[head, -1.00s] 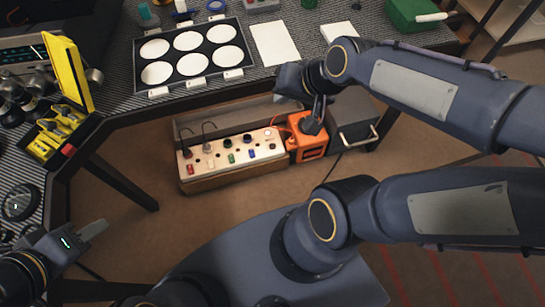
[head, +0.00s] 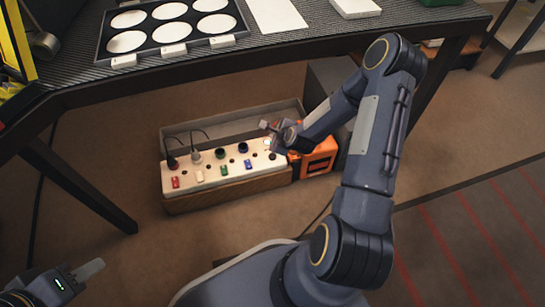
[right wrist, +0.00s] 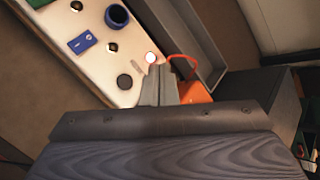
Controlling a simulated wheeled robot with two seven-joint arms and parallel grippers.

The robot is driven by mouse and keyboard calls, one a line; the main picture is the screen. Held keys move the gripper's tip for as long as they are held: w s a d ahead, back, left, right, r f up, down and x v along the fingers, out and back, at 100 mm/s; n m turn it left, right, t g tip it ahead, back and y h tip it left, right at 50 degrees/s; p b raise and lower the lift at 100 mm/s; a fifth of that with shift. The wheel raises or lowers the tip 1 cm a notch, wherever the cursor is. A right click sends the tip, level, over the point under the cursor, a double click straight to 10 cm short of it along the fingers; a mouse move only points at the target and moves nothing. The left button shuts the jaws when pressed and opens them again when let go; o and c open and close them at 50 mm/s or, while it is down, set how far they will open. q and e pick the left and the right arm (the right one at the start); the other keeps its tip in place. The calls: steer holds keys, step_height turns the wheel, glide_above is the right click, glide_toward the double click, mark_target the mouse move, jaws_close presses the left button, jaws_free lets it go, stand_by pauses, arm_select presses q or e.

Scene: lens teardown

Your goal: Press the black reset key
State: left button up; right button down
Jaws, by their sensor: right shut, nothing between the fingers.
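A pale control panel (head: 210,181) sits in a low wooden box below the table. A round black key (right wrist: 124,81) lies near the panel's end in the right wrist view; it is small in the head view (head: 272,156). A lit round lamp (right wrist: 151,57) is close by. My right gripper (right wrist: 158,72) is shut and empty, over this end of the panel. Its tips appear beside the lamp and the black key; I cannot tell their height. In the head view my right gripper (head: 268,127) is above the panel's right end. My left gripper (head: 90,270) is at lower left, away from the panel.
Coloured switches and several dark round sockets line the panel, with two cabled plugs (head: 195,154) at its left. An orange case (head: 320,157) stands against its right end. Carpet in front is clear.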

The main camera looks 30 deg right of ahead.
steer(key=shift+d+f+m, duration=0.1)
steer(key=shift+f+m, duration=0.3)
steer(key=shift+f, duration=0.3)
steer(key=b, duration=0.5)
glide_above(274, 158)
step_height(274, 158, down, 7)
steer(key=shift+r, duration=0.15)
steer(key=shift+f+p, duration=0.2)
steer(key=shift+p, duration=0.2)
steer(key=shift+f, duration=0.85)
stand_by(0.4)
steer(key=shift+f, duration=0.4)
